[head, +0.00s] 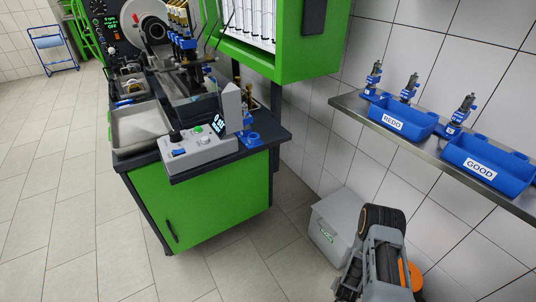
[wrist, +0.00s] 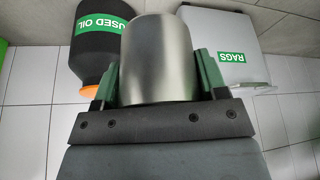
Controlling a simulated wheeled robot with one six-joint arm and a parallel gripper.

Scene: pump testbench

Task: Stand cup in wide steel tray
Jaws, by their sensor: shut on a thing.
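A plain metal cup (wrist: 160,58) fills the middle of the wrist view. My gripper (wrist: 157,76) is shut on it, with one green finger against each side. The cup's lower part is hidden behind the gripper body. In the head view my arm is at the bottom right, low above the floor, and I cannot make out the cup there. The wide steel tray (head: 141,128) is on the left front of the green bench, far to the left of my arm. Its visible floor looks bare.
A grey rags bin (wrist: 225,45) and a black used-oil container (wrist: 95,45) stand beyond the cup. The bin also shows by the wall (head: 332,228). A control box (head: 200,148) sits beside the tray. A wall shelf (head: 345,102) holds blue bins.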

